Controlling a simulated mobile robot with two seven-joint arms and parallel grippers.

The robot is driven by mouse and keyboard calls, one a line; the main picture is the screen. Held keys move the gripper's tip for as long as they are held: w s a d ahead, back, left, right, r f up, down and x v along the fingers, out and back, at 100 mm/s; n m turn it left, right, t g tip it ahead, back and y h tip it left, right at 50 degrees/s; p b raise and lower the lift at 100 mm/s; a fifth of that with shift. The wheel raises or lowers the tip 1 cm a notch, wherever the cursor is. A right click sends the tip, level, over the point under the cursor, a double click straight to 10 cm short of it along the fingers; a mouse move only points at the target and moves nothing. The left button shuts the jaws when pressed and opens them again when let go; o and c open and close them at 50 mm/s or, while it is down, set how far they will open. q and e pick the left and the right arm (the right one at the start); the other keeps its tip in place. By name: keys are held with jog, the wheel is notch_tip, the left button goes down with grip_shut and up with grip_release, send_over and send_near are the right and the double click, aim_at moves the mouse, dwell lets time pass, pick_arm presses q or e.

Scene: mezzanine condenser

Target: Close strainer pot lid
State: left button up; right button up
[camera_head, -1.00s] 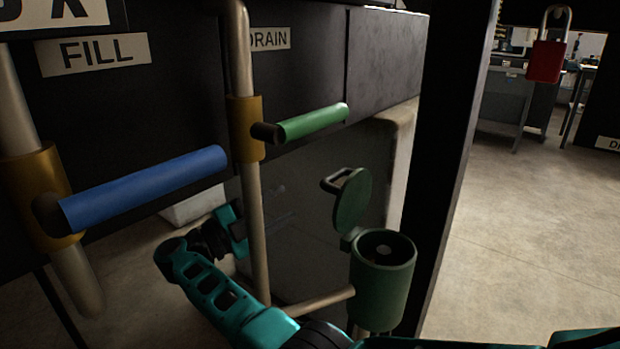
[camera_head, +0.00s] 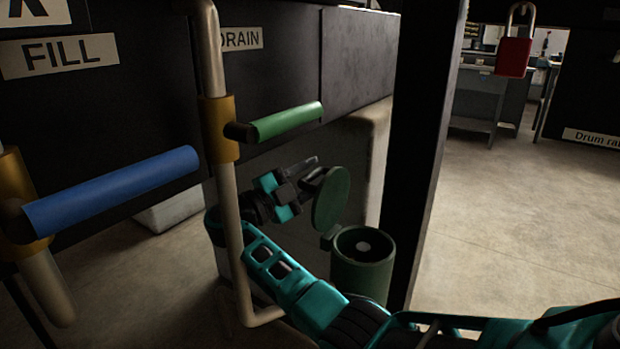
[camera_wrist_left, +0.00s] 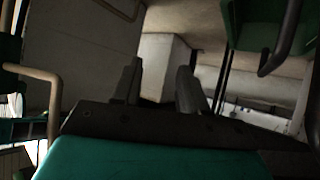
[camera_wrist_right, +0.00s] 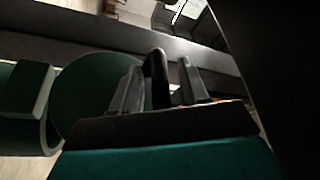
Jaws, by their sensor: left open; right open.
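The green strainer pot (camera_head: 361,275) has an open top in the head view. Its round lid (camera_head: 332,200) stands up, tilted, on a hinge at the pot's left side. My right gripper (camera_head: 312,168) is just left of the lid, at its handle side. In the right wrist view, the lid (camera_wrist_right: 92,88) is left of the fingers and the dark looped handle (camera_wrist_right: 157,68) shows between the open fingertips (camera_wrist_right: 160,78). I cannot tell whether they touch it. My left gripper (camera_wrist_left: 160,82) is open and empty in its wrist view; it is not visible in the head view.
A bent pipe (camera_head: 232,215) rises left of my right arm, carrying a green lever (camera_head: 288,122). A blue lever (camera_head: 115,190) is further left. A dark post (camera_head: 425,150) stands right behind the pot. A red padlock (camera_head: 513,57) hangs upper right. The floor at right is clear.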

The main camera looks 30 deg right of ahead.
grip_shut()
dwell(0.4)
